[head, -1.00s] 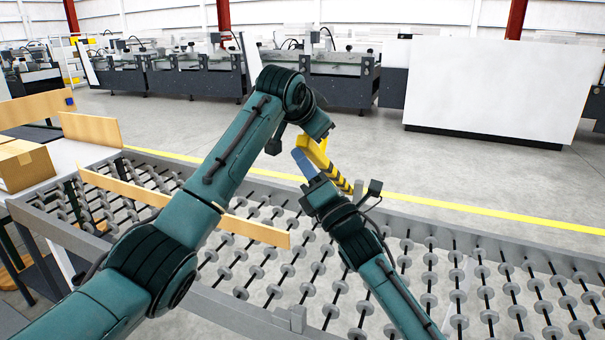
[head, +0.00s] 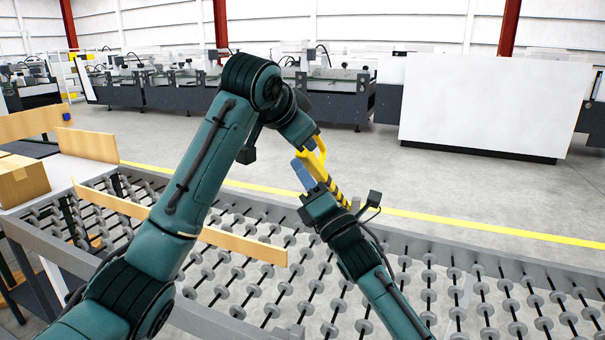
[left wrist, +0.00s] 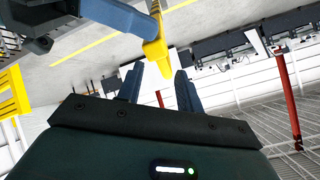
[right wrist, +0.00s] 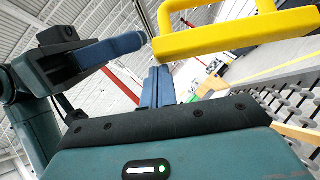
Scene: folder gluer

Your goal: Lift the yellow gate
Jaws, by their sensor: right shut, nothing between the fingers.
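The yellow gate (head: 318,162) has a looped yellow top and a black-striped lower part. It stands at the roller conveyor's far side in the head view. In the right wrist view its yellow bar (right wrist: 235,32) crosses above my right fingers. My right gripper (head: 300,170) is shut and empty, just left of the gate; its blue fingers (right wrist: 160,80) are together. My left gripper (left wrist: 158,82) is open, its two fingers apart, with a yellow end (left wrist: 160,98) showing in the gap. I cannot tell whether it touches. The left fingertips are mostly hidden in the head view.
The roller conveyor (head: 225,262) spans the foreground, with a long wooden board (head: 230,245) across it. A cardboard box (head: 22,182) stands at left. A white machine panel (head: 490,105) is at the back right. The floor beyond the yellow line is clear.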

